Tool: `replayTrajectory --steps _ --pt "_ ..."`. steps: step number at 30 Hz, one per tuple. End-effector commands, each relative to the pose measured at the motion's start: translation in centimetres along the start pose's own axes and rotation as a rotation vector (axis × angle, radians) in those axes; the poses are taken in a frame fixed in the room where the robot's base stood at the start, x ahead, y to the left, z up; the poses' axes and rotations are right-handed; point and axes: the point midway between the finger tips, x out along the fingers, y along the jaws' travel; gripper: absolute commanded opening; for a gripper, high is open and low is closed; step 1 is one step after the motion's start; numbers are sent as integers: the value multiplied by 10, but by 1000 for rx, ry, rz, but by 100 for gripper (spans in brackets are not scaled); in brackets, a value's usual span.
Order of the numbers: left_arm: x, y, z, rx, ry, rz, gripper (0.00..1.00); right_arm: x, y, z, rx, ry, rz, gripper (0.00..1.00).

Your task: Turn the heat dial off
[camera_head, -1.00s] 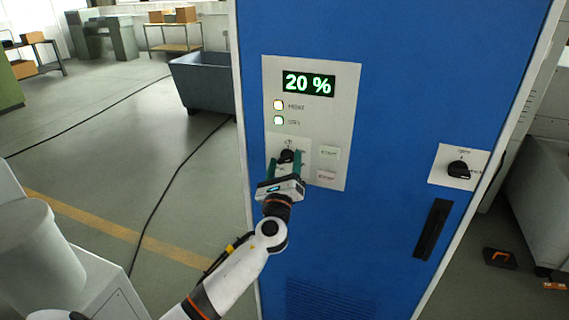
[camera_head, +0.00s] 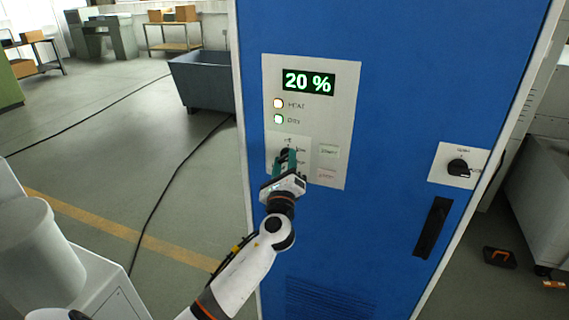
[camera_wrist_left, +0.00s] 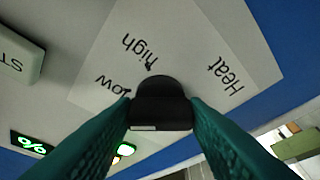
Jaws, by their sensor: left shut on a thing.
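The heat dial (camera_head: 287,155) is a black knob on a white label on the cabinet's control panel. In the left wrist view the dial (camera_wrist_left: 160,103) sits between the two green fingers, with the words "low", "high" and "Heat" around it. My left gripper (camera_head: 286,160) is shut on the dial; it also shows in the left wrist view (camera_wrist_left: 160,115). The fingers hide part of the dial and label. The display (camera_head: 308,83) reads 20 %. The lamps marked HEAT (camera_head: 278,104) and below it (camera_head: 279,119) are lit. My right gripper is not in view.
The blue cabinet (camera_head: 400,80) fills the middle. A second black rotary switch (camera_head: 458,167) and a black handle (camera_head: 433,228) are on its right side. START (camera_head: 329,151) and another button (camera_head: 327,175) lie right of the dial. Cables (camera_head: 160,205) cross the floor at left.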

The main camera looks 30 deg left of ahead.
Motion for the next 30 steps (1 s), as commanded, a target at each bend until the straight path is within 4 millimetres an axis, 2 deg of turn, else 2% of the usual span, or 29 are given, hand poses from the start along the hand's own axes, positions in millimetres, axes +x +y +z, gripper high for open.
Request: replayTrajectory --steps 18,30 --pt "0 5 -1 -526 -1 -220 17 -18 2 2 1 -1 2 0" --pt "0 5 -2 -742 -1 -311 17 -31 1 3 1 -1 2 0"
